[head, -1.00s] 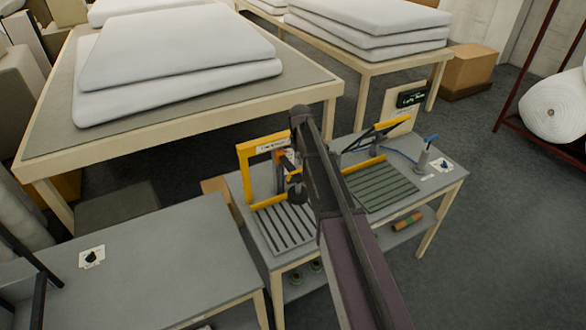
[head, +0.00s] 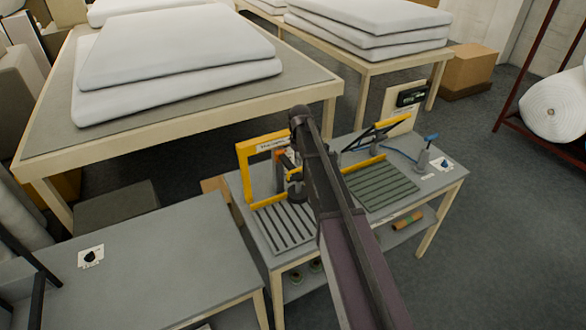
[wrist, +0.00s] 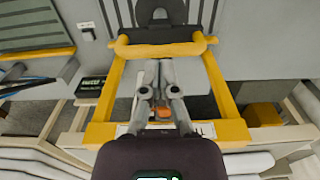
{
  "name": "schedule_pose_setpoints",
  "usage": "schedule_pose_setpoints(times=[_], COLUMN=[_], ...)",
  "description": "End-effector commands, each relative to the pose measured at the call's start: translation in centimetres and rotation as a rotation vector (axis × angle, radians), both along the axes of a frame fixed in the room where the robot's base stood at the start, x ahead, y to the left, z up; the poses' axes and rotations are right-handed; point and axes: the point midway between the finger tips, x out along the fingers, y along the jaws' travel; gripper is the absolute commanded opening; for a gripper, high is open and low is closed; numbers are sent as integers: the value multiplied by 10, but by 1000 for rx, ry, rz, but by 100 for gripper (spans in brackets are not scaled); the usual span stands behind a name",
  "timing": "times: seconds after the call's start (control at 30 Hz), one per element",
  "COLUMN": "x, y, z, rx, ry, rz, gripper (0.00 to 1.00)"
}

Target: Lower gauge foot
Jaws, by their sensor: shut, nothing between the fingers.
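The gauge is a yellow frame (head: 243,172) standing over a slatted plate (head: 284,228) on a grey bench. An orange part (head: 279,155) hangs inside the frame, with dark pieces beside and below it. A dark rounded piece (head: 297,194) low by the plate may be the foot; my arm partly covers this area. In the wrist view the yellow frame (wrist: 222,88) surrounds my gripper (wrist: 160,64), whose grey fingers are together and empty. Their tips are close to a yellow crossbar (wrist: 160,48) in the picture; contact cannot be told. An orange patch (wrist: 158,113) shows between the finger linkages.
A second slatted plate (head: 380,186) with a yellow bar and a blue-handled device (head: 428,150) stands to the right. A display (head: 410,97) stands behind it. Wadding tables (head: 330,92) stand behind.

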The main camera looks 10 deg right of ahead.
Motion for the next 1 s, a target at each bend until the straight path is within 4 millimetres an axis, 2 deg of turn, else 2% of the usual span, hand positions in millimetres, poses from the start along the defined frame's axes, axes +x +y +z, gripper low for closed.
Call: schedule_pose_setpoints(times=[1.0], x=[0], y=[1], z=[-35], rx=[0], ry=[0], rz=[1], gripper=[0])
